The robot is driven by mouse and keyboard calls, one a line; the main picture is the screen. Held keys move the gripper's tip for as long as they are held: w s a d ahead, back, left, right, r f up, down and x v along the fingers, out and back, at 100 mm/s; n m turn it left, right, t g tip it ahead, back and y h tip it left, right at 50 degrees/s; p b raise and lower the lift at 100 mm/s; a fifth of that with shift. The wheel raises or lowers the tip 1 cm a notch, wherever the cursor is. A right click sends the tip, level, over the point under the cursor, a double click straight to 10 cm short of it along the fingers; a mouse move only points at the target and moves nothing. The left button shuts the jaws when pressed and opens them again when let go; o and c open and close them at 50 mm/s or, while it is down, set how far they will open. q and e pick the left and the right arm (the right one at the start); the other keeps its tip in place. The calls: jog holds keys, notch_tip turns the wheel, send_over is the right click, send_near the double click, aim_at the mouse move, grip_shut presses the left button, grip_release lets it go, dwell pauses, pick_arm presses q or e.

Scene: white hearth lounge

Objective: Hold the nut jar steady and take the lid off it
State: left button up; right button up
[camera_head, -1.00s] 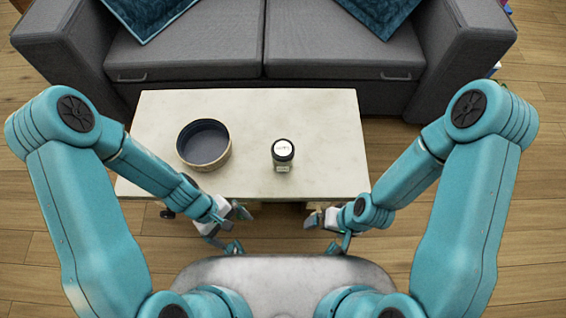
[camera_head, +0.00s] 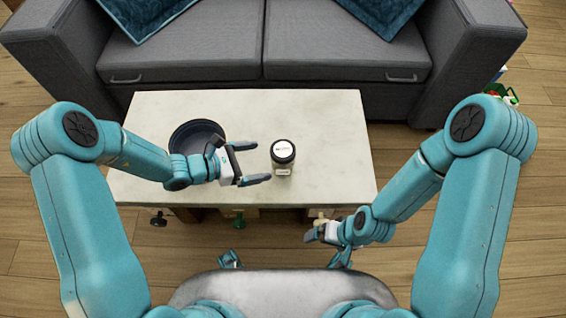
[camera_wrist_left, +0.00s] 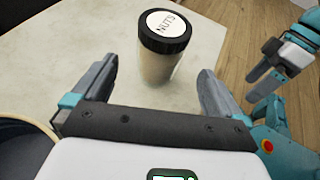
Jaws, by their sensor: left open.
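The nut jar (camera_head: 283,158) stands upright on the pale table, with its black-rimmed lid (camera_head: 283,151) on top. In the left wrist view the jar (camera_wrist_left: 157,66) has a clear body, and its lid (camera_wrist_left: 166,27) has a white top reading "NUTS". My left gripper (camera_head: 262,162) is open just left of the jar, its fingers pointing at it. In the left wrist view the jar stands ahead, between the lines of the two fingers (camera_wrist_left: 157,90), not gripped. My right gripper (camera_head: 322,232) is in front of the table's near edge, apart from the jar; its jaw gap is unclear.
A round dark bowl-like container (camera_head: 196,136) stands left of the jar, partly hidden behind my left arm. The table (camera_head: 330,130) is bare right of the jar. A grey sofa (camera_head: 265,60) stands behind the table. Small knobs (camera_head: 158,219) show under the near edge.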

aim_at(272, 160)
pick_arm(q)
jog(key=x, duration=0.3)
jog(key=shift+w+d+f, duration=0.1)
jog(key=shift+d+f, duration=0.1)
jog(key=shift+d, duration=0.1)
jog(key=b+x, duration=0.2)
jog(key=x, duration=0.2)
jog(key=shift+d+f, duration=0.15)
jog(key=shift+f, duration=0.1)
jog(key=shift+w+d, duration=0.2)
jog(key=shift+d, duration=0.2)
jog(key=c, duration=1.2)
